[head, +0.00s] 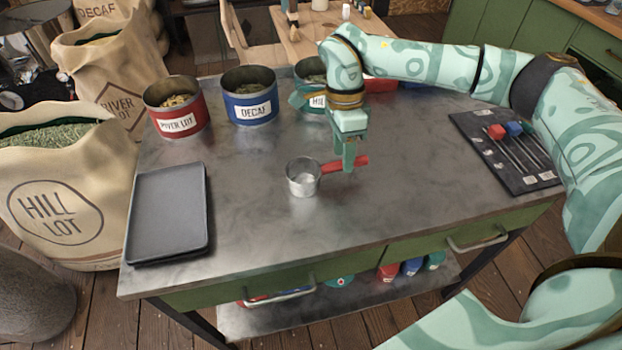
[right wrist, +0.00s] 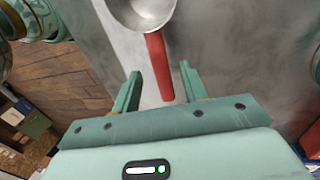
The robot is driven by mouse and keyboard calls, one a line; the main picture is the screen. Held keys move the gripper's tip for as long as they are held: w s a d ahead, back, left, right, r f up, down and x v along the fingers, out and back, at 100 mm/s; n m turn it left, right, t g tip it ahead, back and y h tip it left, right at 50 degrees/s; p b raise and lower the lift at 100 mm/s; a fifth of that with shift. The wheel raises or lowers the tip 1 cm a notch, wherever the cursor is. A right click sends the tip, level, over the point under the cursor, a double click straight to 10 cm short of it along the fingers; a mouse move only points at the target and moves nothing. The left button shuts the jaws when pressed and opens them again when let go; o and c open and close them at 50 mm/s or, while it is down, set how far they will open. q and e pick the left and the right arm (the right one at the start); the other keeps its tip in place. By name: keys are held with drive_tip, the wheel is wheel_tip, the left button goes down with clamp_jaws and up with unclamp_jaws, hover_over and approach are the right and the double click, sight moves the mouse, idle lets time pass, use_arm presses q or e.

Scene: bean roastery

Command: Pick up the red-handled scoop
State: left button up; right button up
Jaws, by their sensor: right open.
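The red-handled scoop, a small metal cup (head: 302,178) with a red handle (head: 352,162), lies on the grey metal worktop. Its handle points right in the head view. My right gripper (head: 348,163) is open over the handle. In the right wrist view, the red handle (right wrist: 158,68) lies between the two spread fingers, with a gap visible on each side, and the cup (right wrist: 142,10) is beyond the fingertips, cut by the top edge. From these views I cannot tell the exact height of the fingertips. My left gripper is not in view.
A River Lot tin (head: 177,112), a blue Decaf tin (head: 249,100) and a teal tin (head: 312,72) stand along the back. A dark tray (head: 168,215) lies left. A dark mat (head: 490,160) with several colour-topped tools lies right. The worktop's front middle is clear.

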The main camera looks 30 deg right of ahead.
drive_tip(key=f, duration=0.2)
drive_tip(key=f+b, duration=0.1)
drive_tip(key=f, duration=0.1)
drive_tip(key=shift+s+a, duration=0.1)
drive_tip(key=shift+s, duration=0.15)
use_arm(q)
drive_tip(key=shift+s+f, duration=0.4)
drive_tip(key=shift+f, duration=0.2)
use_arm(e)
drive_tip(key=shift+r, duration=0.15)
clamp_jaws()
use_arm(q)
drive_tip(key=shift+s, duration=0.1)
